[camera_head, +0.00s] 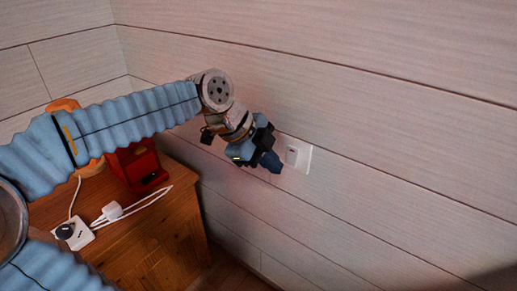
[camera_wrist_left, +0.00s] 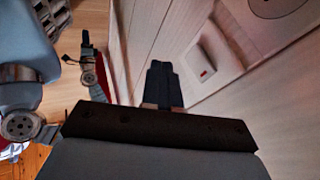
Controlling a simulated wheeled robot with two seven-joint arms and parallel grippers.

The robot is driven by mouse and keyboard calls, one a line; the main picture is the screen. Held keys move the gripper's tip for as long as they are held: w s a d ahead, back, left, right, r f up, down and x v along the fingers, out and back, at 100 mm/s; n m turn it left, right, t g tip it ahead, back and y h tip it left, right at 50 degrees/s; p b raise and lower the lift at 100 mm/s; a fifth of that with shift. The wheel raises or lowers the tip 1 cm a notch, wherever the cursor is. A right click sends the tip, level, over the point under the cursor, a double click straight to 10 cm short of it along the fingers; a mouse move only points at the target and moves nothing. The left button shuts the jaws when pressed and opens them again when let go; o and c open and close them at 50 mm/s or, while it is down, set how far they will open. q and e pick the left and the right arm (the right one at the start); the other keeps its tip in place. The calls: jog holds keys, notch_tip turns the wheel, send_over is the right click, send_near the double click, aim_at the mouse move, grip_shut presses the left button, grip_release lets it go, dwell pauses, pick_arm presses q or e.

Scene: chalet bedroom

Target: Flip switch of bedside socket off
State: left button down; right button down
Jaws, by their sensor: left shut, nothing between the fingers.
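The white bedside socket (camera_head: 298,154) is on the pale plank wall, just right of my left gripper in the head view. In the left wrist view its plate shows at upper right, with a raised rocker switch (camera_wrist_left: 214,58) bearing a small red mark and part of a round outlet (camera_wrist_left: 278,6). My left gripper (camera_head: 272,163) is shut and empty, its dark fingers together and pointing toward the wall beside the plate. The fingers (camera_wrist_left: 163,82) show left of the switch in the wrist view. Whether they touch the wall or plate cannot be told. My right gripper is out of view.
A wooden nightstand (camera_head: 150,241) stands at lower left, below my left arm. On it are a red object (camera_head: 137,165), a white power strip (camera_head: 75,233) and white cables with a plug (camera_head: 112,210). The wall right of the socket is bare.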

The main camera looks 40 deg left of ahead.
aim_at(292, 162)
pick_arm(q)
jog(key=shift+w+d+f, duration=0.1)
jog(key=shift+w+f, duration=0.1)
jog(key=shift+w, duration=0.5)
jog(key=shift+w+d+f, duration=0.1)
jog(key=shift+w+f, duration=0.15)
jog(key=shift+w, duration=0.5)
jog(key=shift+w+f, duration=0.2)
jog(key=shift+w, duration=0.5)
jog(key=shift+f, duration=0.2)
jog(key=t+b, duration=0.1)
jog(key=b, duration=0.4)
jog(key=f+t+b, duration=0.1)
jog(key=t+b, duration=0.1)
jog(key=b, duration=0.2)
jog(key=shift+w+m+b, duration=0.2)
jog(key=shift+m+b, duration=0.1)
jog(key=shift+b, duration=0.05)
jog(key=shift+r+b, duration=0.2)
jog(key=shift+b, duration=0.3)
jog(key=shift+r, duration=0.1)
jog(key=shift+r, duration=0.15)
